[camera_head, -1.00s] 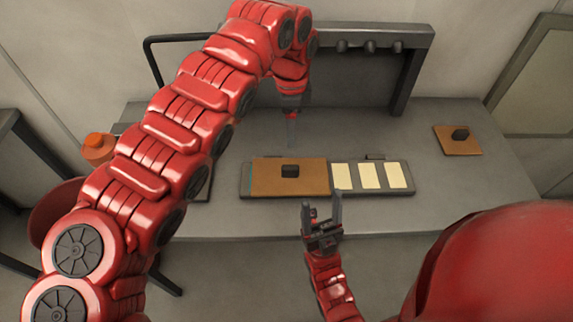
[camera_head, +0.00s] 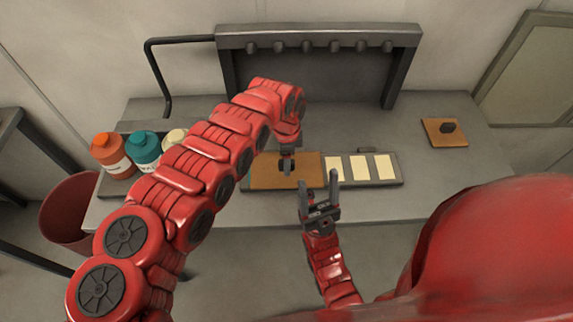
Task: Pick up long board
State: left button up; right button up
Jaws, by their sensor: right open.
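The long board (camera_head: 265,173) is a brown rectangle with a dark knob (camera_head: 284,166). It lies on the left part of a grey tray (camera_head: 396,182) on the bench. My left gripper (camera_head: 287,161) points down over the board at the knob and partly covers it. I cannot tell whether its fingers touch the knob or how wide they are. My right gripper (camera_head: 319,184) is open and empty, in front of the board's right end and the tray, fingers pointing away from me.
Three pale cards (camera_head: 359,168) lie on the tray right of the board. A shorter brown board (camera_head: 434,136) with a dark knob lies farther right. Orange (camera_head: 110,155) and teal (camera_head: 143,152) bottles stand at left. A dark rack (camera_head: 320,38) stands behind.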

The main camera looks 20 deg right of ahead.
pick_arm(q)
jog(key=shift+a+f, duration=0.1)
jog(key=shift+f, duration=0.5)
jog(key=shift+c, duration=0.3)
grip_shut()
